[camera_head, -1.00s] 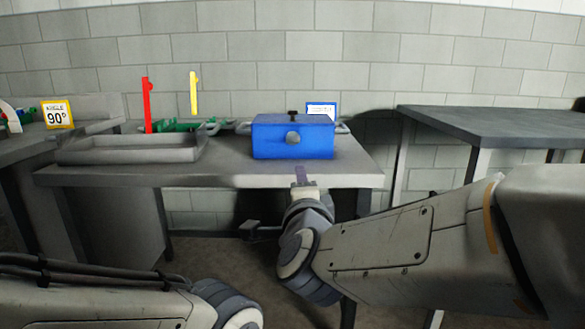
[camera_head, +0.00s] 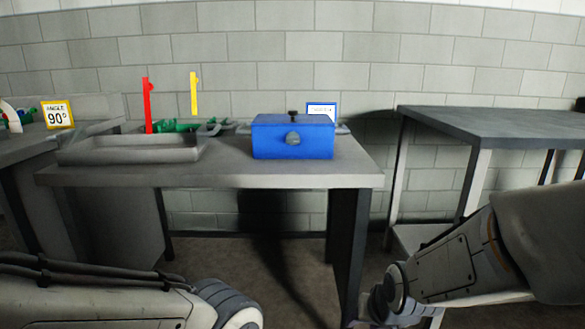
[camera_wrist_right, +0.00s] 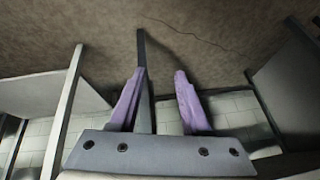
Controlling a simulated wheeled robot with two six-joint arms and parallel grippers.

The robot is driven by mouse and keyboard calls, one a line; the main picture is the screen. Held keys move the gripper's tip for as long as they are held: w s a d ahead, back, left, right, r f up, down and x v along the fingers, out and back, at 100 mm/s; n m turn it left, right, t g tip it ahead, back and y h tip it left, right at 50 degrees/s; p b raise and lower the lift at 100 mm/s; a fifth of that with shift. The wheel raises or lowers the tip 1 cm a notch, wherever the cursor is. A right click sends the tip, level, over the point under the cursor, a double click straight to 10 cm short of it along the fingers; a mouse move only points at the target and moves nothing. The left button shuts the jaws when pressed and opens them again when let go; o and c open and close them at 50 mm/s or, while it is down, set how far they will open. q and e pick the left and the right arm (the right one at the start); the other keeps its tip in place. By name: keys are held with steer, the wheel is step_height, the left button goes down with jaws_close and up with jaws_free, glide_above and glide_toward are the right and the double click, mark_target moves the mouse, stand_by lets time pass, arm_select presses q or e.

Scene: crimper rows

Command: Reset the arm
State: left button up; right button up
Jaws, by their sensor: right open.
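My right arm (camera_head: 440,270) is low at the right of the head view, in front of the gap between the middle table and the right table. Its fingertips are hidden in that view. In the right wrist view my right gripper (camera_wrist_right: 158,98) shows two purple fingers spread apart with nothing between them; floor, table legs and wall lie beyond. My left arm (camera_head: 130,300) lies along the lower left of the head view, and its gripper is out of the picture.
A blue box (camera_head: 292,137) with a knob sits on the middle table (camera_head: 230,174), right of a grey tray (camera_head: 130,150). Red (camera_head: 148,105) and yellow (camera_head: 194,93) upright pieces stand behind the tray. The right table (camera_head: 490,122) has a clear top.

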steer(key=s+d+f+n+g, duration=0.2)
steer(key=s+d+f+g, duration=0.15)
steer(key=s+d, duration=0.2)
steer(key=s+a+r+n+g+p, duration=0.2)
steer(key=s+a+r+n+p, duration=0.55)
steer(key=s+a+r, duration=0.7)
step_height(320, 180, up, 36)
steer(key=p, duration=3.7)
steer(key=shift+w+a, duration=0.15)
